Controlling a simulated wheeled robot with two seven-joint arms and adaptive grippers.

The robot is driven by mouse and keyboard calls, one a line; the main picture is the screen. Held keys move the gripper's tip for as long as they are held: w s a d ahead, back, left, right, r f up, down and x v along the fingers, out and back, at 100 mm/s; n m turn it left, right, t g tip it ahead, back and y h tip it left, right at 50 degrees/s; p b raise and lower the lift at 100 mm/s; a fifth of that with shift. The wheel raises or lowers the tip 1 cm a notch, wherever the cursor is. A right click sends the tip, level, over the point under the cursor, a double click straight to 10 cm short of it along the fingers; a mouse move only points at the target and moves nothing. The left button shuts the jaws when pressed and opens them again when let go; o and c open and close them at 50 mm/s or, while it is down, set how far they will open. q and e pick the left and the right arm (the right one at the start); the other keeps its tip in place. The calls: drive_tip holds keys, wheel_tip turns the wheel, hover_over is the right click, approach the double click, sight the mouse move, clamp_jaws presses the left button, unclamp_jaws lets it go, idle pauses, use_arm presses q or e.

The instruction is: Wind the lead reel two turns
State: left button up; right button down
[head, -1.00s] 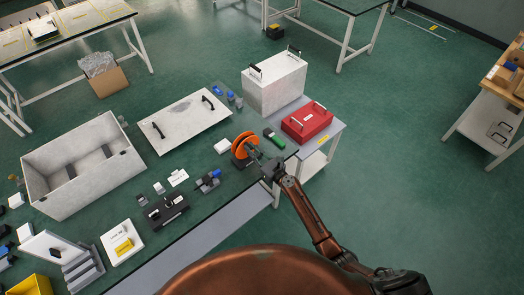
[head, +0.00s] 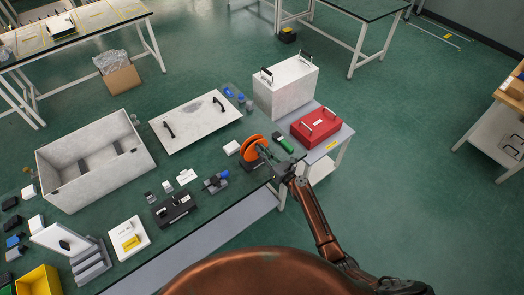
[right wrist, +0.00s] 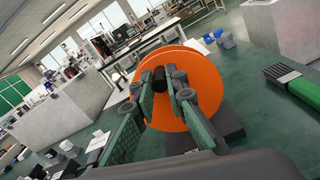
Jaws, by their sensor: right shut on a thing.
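The orange lead reel (head: 251,146) stands upright on a dark base near the right end of the dark green bench. My right gripper (head: 263,152) is at its near right side. In the right wrist view the orange disc of the reel (right wrist: 190,72) fills the middle, and my right gripper (right wrist: 161,86) has its fingers closed about a small black handle (right wrist: 159,76) in front of the disc. The fingers hide part of the disc and handle. My left gripper is not in view.
A green-and-black tool (head: 283,144) lies just right of the reel. A red case (head: 316,127) and a large white box (head: 286,90) stand beyond it. A white panel with black handles (head: 194,121) lies behind, left. Dark fixtures (head: 174,209) occupy the bench's front.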

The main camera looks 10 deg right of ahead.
drive_tip(key=c, duration=1.9)
unclamp_jaws()
drive_tip(key=shift+f, duration=0.1)
drive_tip(key=shift+c, duration=0.2)
drive_tip(key=shift+s, duration=0.1)
drive_tip(key=v, duration=1.1)
drive_tip(key=shift+s+d, duration=0.2)
drive_tip(key=shift+s, duration=0.15)
